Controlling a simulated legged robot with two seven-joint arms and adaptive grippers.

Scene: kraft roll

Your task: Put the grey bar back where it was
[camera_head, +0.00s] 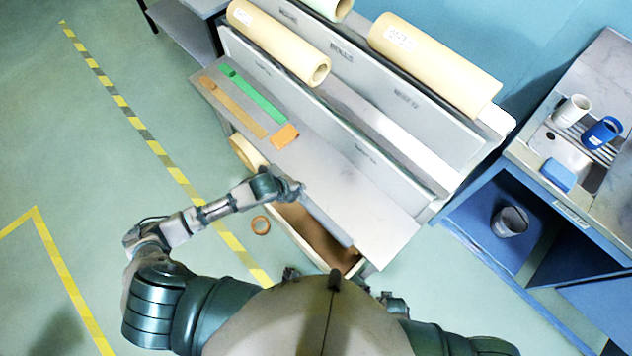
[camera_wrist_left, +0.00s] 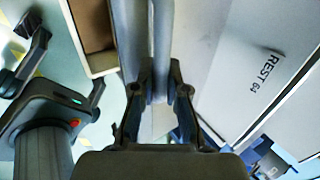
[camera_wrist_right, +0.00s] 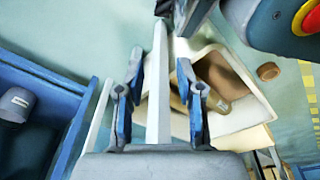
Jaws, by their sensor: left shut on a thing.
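The grey bar (camera_head: 326,219) lies slantwise along the near edge of the grey bench (camera_head: 372,207), above an open drawer. My left gripper (camera_head: 293,188) is at its far-left end. In the left wrist view, my left gripper (camera_wrist_left: 160,75) is shut on the bar (camera_wrist_left: 161,30), which runs away between the fingers. In the head view my right gripper is mostly hidden by my body.
The open drawer (camera_head: 299,240) has a brown inside. A tape ring (camera_head: 261,225) is on the floor. Green (camera_head: 258,96) and orange (camera_head: 238,110) strips lie on the bench. Kraft rolls (camera_head: 435,64) rest behind. A blue sink bench (camera_head: 540,184) stands at right.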

